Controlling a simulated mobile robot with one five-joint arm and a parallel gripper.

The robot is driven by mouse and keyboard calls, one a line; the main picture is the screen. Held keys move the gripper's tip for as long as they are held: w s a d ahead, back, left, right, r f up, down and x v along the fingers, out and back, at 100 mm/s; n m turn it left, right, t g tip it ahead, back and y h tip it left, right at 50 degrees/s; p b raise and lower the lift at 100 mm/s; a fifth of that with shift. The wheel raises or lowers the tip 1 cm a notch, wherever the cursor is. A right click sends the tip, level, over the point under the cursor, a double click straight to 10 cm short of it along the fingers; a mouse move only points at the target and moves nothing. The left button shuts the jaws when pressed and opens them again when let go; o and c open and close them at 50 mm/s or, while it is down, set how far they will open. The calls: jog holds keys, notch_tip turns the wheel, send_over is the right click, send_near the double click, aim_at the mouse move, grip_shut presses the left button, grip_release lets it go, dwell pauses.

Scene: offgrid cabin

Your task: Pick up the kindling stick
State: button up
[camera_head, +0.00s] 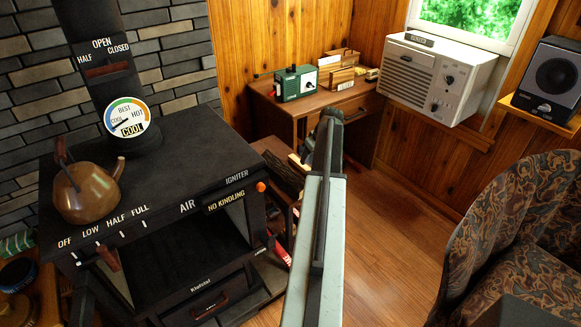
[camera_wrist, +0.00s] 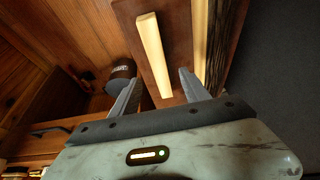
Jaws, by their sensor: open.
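The kindling stick is a pale, slim wooden bar (camera_wrist: 154,50) lying on a brown surface (camera_wrist: 126,15) in the wrist view. A small pale end (camera_head: 299,161) beside the arm in the head view may be the same stick. My gripper (camera_wrist: 161,76) is open and empty. Its two fingers point toward the stick, whose near end shows in the gap between them. I cannot tell the remaining distance. In the head view my gripper (camera_head: 331,114) is dark, seen from behind, and its fingers cannot be told apart.
Barked firewood (camera_wrist: 222,60) lies close right of the right finger. A dark round can (camera_wrist: 121,74) is near the left finger. The black stove (camera_head: 150,180) stands left, a wooden desk (camera_head: 345,102) behind, a patterned armchair (camera_head: 520,245) right. Floor (camera_head: 390,255) between is clear.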

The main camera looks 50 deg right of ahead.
aim_at(305, 166)
jog(key=shift+d+f, duration=0.1)
jog(key=shift+d, duration=0.25)
jog(key=b+x, duration=0.7)
jog(key=x, duration=0.1)
jog(key=shift+w+a, duration=0.15)
jog(key=shift+w, duration=0.1)
jog(key=shift+r, duration=0.25)
grip_shut()
dwell(0.7)
